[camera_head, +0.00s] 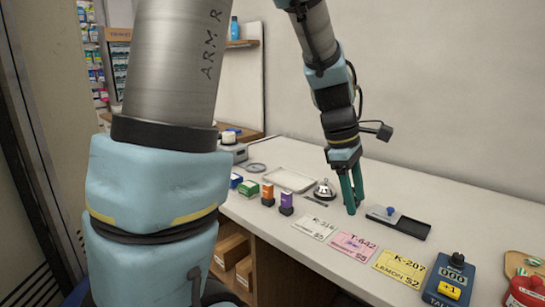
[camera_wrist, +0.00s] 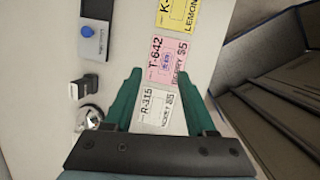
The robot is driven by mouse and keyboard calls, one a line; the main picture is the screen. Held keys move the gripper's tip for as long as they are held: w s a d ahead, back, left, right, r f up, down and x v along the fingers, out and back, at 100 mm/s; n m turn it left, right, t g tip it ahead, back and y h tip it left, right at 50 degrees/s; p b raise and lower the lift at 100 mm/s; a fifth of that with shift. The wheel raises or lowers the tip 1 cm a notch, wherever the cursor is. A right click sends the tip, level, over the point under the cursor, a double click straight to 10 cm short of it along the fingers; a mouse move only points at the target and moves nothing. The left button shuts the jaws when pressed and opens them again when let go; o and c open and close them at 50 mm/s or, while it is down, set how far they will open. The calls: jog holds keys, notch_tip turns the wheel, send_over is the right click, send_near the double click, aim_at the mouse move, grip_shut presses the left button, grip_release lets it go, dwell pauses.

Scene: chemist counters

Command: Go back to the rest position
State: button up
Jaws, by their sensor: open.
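My gripper (camera_head: 351,208) points down over the white counter (camera_head: 325,263), with its two teal fingers apart and nothing held between them. In the wrist view my gripper (camera_wrist: 159,73) shows its fingers spread on either side of the white R-315 card (camera_wrist: 160,112) and the pink T-642 card (camera_wrist: 168,60). In the head view it is behind the cards, between a silver bell (camera_head: 324,189) and a dark tray with a blue knob (camera_head: 412,227). The exact height of the fingertips above the counter is hard to tell.
The yellow K-207 card (camera_head: 400,268), blue counter device (camera_head: 449,279) and red item (camera_head: 525,291) stand at the right. A wall rises behind the counter.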

jog(key=a+f+m, duration=0.1)
jog(key=a+m, duration=0.1)
jog(key=a, duration=0.2)
jog(key=a+f+m+t+y, duration=0.1)
jog(key=a+m, duration=0.1)
jog(key=a, duration=0.3)
jog(key=w+a+f+m, duration=0.1)
jog(key=a, duration=0.4)
jog(key=shift+a+f+m+y, duration=0.15)
jog(key=shift+m+y, duration=0.15)
jog(key=shift+m, duration=0.1)
jog(key=s+a+f+m+t+y, duration=0.1)
jog(key=s+a+f+m, duration=0.1)
jog(key=a+m, duration=0.4)
jog(key=s+a, duration=0.1)
jog(key=a, duration=0.3)
jog(key=shift+f, duration=0.15)
dwell(0.6)
